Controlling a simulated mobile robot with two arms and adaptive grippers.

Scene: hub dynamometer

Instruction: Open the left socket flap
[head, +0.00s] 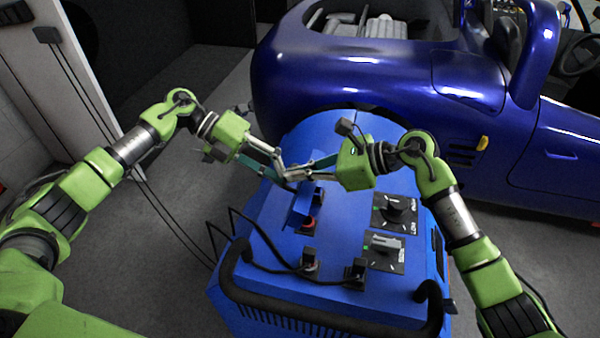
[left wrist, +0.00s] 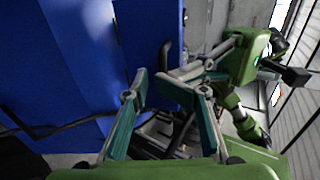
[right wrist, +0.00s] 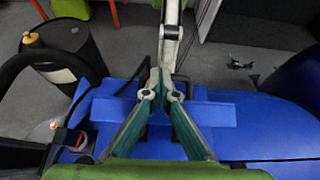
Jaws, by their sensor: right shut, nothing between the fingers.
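The blue dynamometer box (head: 270,215) stands below both grippers. On its top, a blue flap (head: 299,206) stands raised and tilted beside a socket with a red part (head: 309,225). I cannot tell how far it is open, and the grippers partly cover that area. My left gripper (head: 284,168) is open above the far end of the box, its fingers apart in the left wrist view (left wrist: 168,80). My right gripper (head: 296,171) is shut and empty, close to the left one. Its fingertips meet in the right wrist view (right wrist: 160,78), over blue surfaces.
Two black plugs (head: 309,258) (head: 355,271) with cables sit nearer the front. Two knobs (head: 396,208) (head: 384,244) are to the right. A black handle bar (head: 320,304) borders the front. A blue car (head: 370,85) stands behind, close to the box. Grey floor is clear at left.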

